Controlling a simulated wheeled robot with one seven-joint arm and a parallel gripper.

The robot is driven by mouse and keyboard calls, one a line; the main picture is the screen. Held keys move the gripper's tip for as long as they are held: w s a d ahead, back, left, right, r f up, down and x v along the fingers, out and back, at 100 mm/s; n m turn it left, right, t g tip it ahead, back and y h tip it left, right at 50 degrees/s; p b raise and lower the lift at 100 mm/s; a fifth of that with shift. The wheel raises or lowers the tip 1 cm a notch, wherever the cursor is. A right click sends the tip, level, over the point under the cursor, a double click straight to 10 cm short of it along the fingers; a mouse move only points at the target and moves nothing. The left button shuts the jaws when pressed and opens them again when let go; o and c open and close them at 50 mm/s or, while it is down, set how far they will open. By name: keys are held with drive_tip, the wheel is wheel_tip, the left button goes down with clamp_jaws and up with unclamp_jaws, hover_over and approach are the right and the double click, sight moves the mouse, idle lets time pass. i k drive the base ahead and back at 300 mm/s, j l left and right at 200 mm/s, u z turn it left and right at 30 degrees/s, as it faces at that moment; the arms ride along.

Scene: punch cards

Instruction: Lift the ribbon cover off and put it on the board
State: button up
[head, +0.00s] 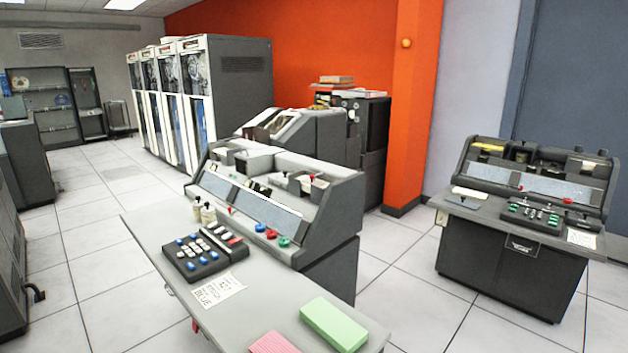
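A grey card punch machine (335,225) stands in the middle of the head view, with a light grey desk board (262,283) in front of it. Small grey housings (254,159) sit along its top. I cannot tell which part, if any, is the ribbon cover. I cannot tell which board the task names. My gripper is not in view.
Tall cabinets (226,85) line the back. Tiled floor (405,290) is clear between the machines.

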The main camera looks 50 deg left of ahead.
sight(280, 179)
drive_tip(key=i+u, duration=0.15)
drive_tip(key=i, duration=0.35)
drive_tip(key=i+u, duration=0.15)
drive_tip(key=i, duration=0.35)
drive_tip(key=i+l+u, duration=0.2)
drive_tip(key=i, duration=0.3)
drive_tip(key=i+l+u, duration=0.15)
drive_tip(key=i, duration=0.3)
drive_tip(key=i+j+u, duration=0.1)
drive_tip(key=i+u, duration=0.2)
drive_tip(key=u, duration=0.2)
drive_tip(key=i+u, duration=0.35)
drive_tip(key=u, duration=0.15)
drive_tip(key=i+l+u, duration=0.15)
drive_tip(key=i+u, duration=0.15)
drive_tip(key=u, duration=0.2)
drive_tip(key=i+l+u, duration=0.25)
drive_tip(key=u, duration=0.25)
drive_tip(key=i+l+u, duration=0.1)
drive_tip(key=i+u, duration=0.25)
drive_tip(key=i+l+u, duration=0.1)
drive_tip(key=u, duration=0.25)
drive_tip(key=i+l+u, duration=0.35)
drive_tip(key=j, duration=0.1)
